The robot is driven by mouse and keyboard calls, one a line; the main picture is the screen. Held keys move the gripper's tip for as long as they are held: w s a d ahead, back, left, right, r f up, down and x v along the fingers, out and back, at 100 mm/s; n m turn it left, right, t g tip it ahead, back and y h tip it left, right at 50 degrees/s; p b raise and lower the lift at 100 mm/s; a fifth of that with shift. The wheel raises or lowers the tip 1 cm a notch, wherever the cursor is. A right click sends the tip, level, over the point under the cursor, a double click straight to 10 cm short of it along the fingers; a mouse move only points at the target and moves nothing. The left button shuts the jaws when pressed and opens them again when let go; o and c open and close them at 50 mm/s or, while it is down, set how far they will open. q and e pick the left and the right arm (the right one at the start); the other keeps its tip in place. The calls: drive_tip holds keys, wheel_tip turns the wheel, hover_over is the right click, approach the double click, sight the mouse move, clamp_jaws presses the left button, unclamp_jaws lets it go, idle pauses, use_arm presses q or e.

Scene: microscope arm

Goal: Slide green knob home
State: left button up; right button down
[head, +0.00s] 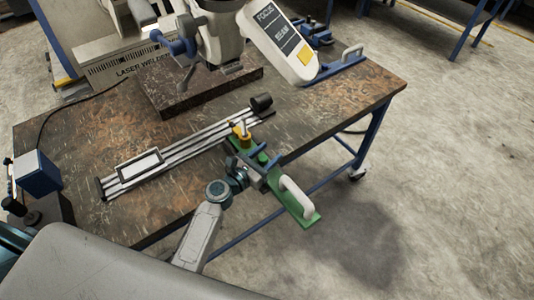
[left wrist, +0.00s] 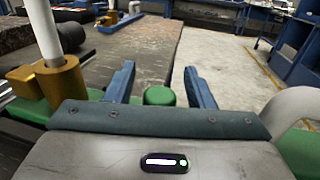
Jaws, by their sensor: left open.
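The green knob (head: 262,158) is a short round peg on a long green plate (head: 306,221). It also shows in the left wrist view (left wrist: 159,96), low and centred between my finger bases. My left gripper (head: 266,156) is open over the plate, with one blue finger on each side of the knob. In the left wrist view there are gaps between the knob and both fingers (left wrist: 160,80). A brass collar (left wrist: 50,84) with a pale post stands on the plate, left of my fingers. My right gripper is not in view.
A white loop handle (head: 294,194) stands on the plate's near end, close to my gripper's right side. A metal rail (head: 190,145) lies left across the brown workbench (head: 90,140). A white control head (head: 280,45) overhangs the bench.

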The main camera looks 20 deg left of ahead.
use_arm(q)
clamp_jaws()
drive_tip(key=shift+w+a+b, duration=0.2)
drive_tip(key=shift+w+a, duration=0.3)
drive_tip(key=shift+a, duration=0.2)
drive_tip(key=shift+w+a+b, duration=0.15)
drive_tip(key=shift+w+a, duration=0.35)
drive_tip(key=shift+a, duration=0.15)
unclamp_jaws()
drive_tip(key=shift+s+a+f, duration=0.1)
drive_tip(key=shift+s+a, duration=0.15)
drive_tip(key=shift+s, duration=0.2)
drive_tip(key=b+v, duration=0.3)
drive_tip(key=v, duration=0.6)
drive_tip(key=shift+s+a, duration=0.2)
drive_tip(key=shift+s, duration=0.15)
